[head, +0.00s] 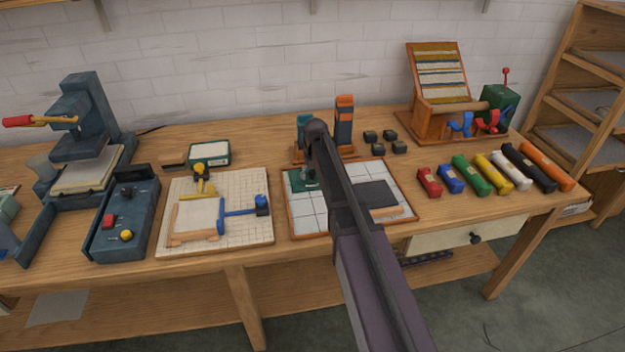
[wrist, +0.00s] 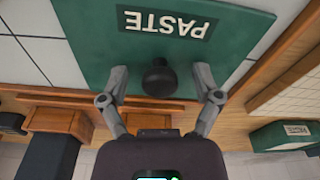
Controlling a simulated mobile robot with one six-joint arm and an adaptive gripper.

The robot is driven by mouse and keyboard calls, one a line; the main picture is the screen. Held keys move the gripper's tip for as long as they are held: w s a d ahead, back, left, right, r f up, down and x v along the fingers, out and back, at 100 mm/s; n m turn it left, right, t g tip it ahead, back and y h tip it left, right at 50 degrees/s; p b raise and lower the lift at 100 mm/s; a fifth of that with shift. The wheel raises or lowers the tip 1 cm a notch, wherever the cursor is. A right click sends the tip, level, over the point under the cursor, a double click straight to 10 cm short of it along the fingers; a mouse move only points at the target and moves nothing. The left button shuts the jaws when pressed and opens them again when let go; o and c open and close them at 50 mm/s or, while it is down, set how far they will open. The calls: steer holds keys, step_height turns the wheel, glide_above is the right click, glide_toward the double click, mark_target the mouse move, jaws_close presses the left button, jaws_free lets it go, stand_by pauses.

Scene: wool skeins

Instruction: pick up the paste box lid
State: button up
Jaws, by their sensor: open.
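The paste box lid (wrist: 95,50) is a green plate with a white PASTE label and a round black knob (wrist: 158,78). In the head view a green part of the lid (head: 300,184) shows on the tiled board, mostly hidden behind my arm. My gripper (wrist: 160,75) is open, with one finger on each side of the knob and a gap on both sides. The fingers hold nothing. The green paste box (head: 209,153) stands open with pale contents, left of the board; its PASTE-labelled side (wrist: 285,136) shows in the wrist view.
The tiled board (head: 301,222) has a wooden rim and a dark plate (head: 378,194) on its right. A wooden stand with an orange-topped post (head: 344,118) rises close behind the lid. A pale gridded board (head: 245,240) lies left, and coloured skeins (head: 475,176) lie right.

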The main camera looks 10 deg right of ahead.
mark_target(312, 170)
jaws_close()
stand_by(0.3)
steer(key=shift+r, duration=0.15)
step_height(312, 170, up, 4)
steer(key=p, duration=0.4)
steer(key=shift+f, duration=0.2)
steer(key=s+a, duration=0.1)
steer(key=s, duration=0.4)
steer(key=s+a, duration=0.2)
steer(key=s, duration=0.3)
steer(key=s+a+r+p, duration=0.1)
steer(key=s+a, duration=0.1)
steer(key=s, duration=0.3)
steer(key=shift+s+a, duration=0.1)
